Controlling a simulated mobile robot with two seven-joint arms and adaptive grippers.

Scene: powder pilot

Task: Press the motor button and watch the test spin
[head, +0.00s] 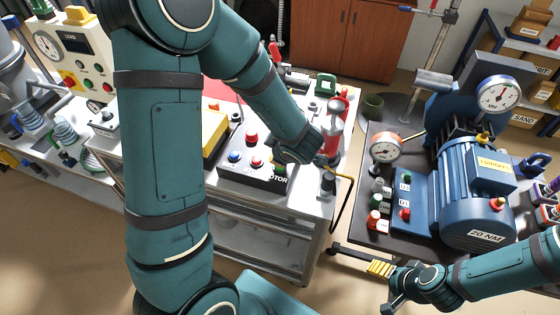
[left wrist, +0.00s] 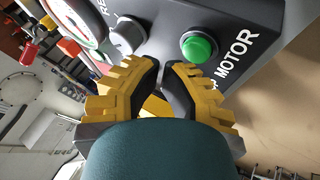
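The dark control box (head: 240,180) with the MOTOR label stands on the bench in the head view. Its green motor button (left wrist: 198,47) shows clearly in the left wrist view, beside the word MOTOR. My left gripper (left wrist: 162,68) has its yellow and black fingertips almost together, with no object seen between the tips. In the wrist picture the button lies just beyond and right of the tips, not covered by them; I see no contact. In the head view my left forearm reaches over the bench to the box's right end. My right gripper (head: 385,280) is low at the right; its opening is unclear.
A red button (head: 252,139) and a blue button (head: 234,156) are also on the control box.

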